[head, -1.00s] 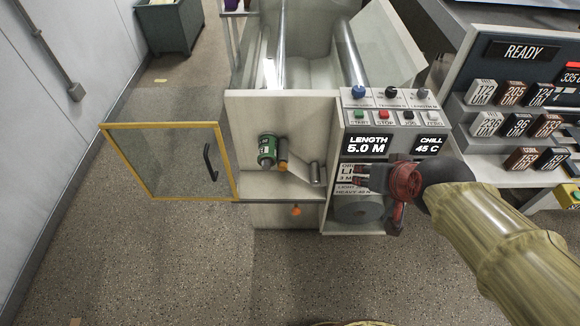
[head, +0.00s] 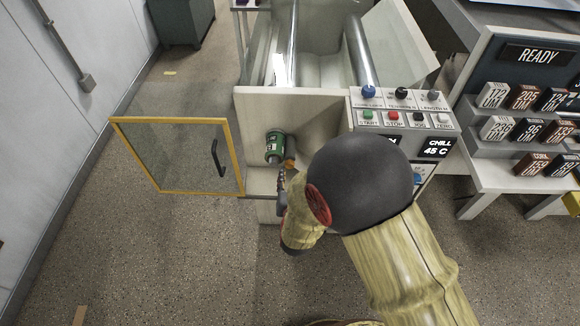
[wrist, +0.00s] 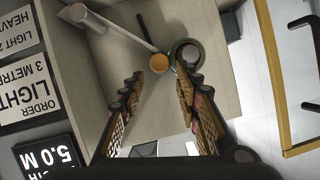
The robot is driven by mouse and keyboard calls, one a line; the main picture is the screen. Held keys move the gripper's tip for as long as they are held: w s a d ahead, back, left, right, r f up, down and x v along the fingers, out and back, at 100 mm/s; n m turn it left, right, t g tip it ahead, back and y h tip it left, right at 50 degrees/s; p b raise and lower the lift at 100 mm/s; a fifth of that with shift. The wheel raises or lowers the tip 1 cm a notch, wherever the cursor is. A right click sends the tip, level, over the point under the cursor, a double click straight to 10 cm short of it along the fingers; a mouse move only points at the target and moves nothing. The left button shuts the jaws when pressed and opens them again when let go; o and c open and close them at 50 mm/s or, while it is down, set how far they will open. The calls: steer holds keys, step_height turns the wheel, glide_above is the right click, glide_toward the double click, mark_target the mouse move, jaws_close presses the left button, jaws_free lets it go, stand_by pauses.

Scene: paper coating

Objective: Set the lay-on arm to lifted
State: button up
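An orange-ended piece (head: 290,164), which looks like the lay-on arm's end, sits beside a green cylinder (head: 273,147) at the panel. In the wrist view the orange end (wrist: 159,63) lies just beyond my fingertips, at the end of a thin pale rod (wrist: 122,35). The green-rimmed cylinder (wrist: 188,52) is right beside it, near my right finger. My gripper (wrist: 159,78) is open, with nothing clearly between its fingers. In the head view my gripper (head: 283,188) is partly hidden by my wrist, just below the orange end.
A yellow-framed clear door (head: 178,155) stands open at left. A grey roller (wrist: 78,14) is at the upper left of the wrist view. The control panel (head: 402,120) is at right, partly covered by my arm. Open floor lies in front.

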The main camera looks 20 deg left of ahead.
mark_target(290, 152)
steer(key=b+x, duration=0.2)
steer(key=x, duration=0.5)
steer(key=shift+c, duration=0.7)
jaws_close()
